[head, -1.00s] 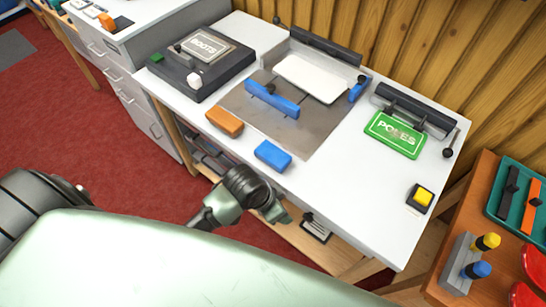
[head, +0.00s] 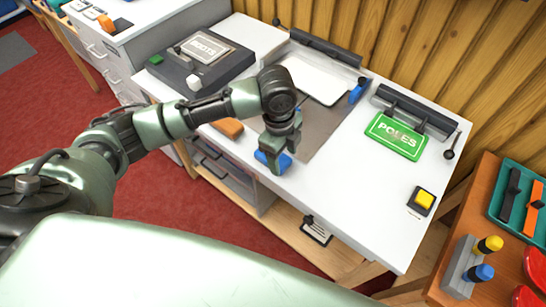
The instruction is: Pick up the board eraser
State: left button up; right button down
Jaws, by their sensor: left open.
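A blue block (head: 262,158) with the look of a board eraser lies near the front edge of the white bench. A similar orange block (head: 228,127) lies to its left, partly hidden by my left arm. I cannot tell from looks alone which of the two is the board eraser. My left gripper (head: 278,164) points down at the blue block and is open. Its fingers cover part of the block; I cannot tell whether they touch it. My right gripper is not in view.
A dark device with a "ROOTS" plate (head: 205,48) stands at the back left. A green "POLES" plate (head: 394,136) and a yellow button (head: 424,199) are at the right. The front right bench is clear.

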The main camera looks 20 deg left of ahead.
pick_arm(q)
jog(key=shift+m+y, duration=0.4)
jog(key=a+r, duration=0.1)
jog(key=w+a, duration=0.1)
jog(key=a, duration=0.1)
jog(key=w+a+r, duration=0.1)
jog(key=shift+a+r, duration=0.2)
jog(key=shift+r, duration=0.1)
jog(key=f, duration=0.4)
jog(key=f+p, duration=0.1)
jog(key=f, duration=0.2)
jog(key=shift+w+d+f, duration=0.15)
jog(key=shift+w+f, duration=0.05)
jog(key=shift+f, duration=0.15)
jog(key=c, duration=1.2)
jog(key=shift+o, duration=0.2)
jog(key=shift+r, duration=0.15)
notch_tip(320, 180, up, 20)
jog(key=b, duration=0.1)
